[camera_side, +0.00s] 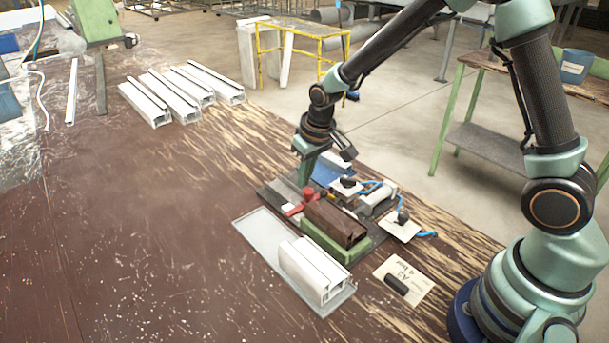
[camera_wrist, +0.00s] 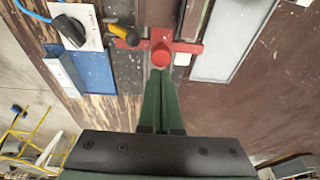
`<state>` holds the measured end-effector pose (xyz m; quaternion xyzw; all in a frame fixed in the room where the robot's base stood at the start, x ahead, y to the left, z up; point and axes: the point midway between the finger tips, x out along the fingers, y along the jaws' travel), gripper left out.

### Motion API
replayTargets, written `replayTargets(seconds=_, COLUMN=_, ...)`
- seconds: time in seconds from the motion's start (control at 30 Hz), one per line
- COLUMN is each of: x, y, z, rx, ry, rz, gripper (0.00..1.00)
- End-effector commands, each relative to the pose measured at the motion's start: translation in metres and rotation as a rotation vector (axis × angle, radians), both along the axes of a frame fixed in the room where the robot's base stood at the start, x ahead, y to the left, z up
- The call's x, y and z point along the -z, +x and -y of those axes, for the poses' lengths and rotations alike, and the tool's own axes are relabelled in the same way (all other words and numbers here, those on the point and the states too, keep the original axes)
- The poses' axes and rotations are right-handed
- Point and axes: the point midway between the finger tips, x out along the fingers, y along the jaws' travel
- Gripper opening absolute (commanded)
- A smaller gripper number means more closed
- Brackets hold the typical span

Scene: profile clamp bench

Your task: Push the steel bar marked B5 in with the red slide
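The red slide (camera_side: 295,209) with its round knob sits at the left end of the clamp fixture; in the wrist view the slide (camera_wrist: 188,47) is a red crosspiece with the knob in its middle. My gripper (camera_side: 304,182) points down beside the knob. In the wrist view my gripper (camera_wrist: 160,72) has its green fingers together, tips right at the knob; I cannot tell whether they touch it. A brown profile (camera_side: 335,222) lies in the green holder (camera_side: 322,245) beside the slide. No B5 mark is readable, so I cannot tell which piece is that bar.
A grey tray (camera_side: 262,232) with white profiles (camera_side: 315,268) lies in front. A blue block (camera_side: 326,173), a knob panel (camera_wrist: 82,22) and a cylinder with blue hoses (camera_side: 378,200) crowd the fixture's far side. An A2 card (camera_side: 412,274) lies right.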

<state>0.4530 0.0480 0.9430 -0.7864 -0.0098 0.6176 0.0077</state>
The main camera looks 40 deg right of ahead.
Motion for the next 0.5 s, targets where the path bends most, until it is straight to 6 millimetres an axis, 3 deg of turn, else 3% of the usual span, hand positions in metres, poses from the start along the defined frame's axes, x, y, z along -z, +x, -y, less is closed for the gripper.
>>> replayTargets(seconds=0.5, x=-0.040, y=0.009, z=0.000, rx=0.000, ry=0.000, rz=0.009, gripper=0.00)
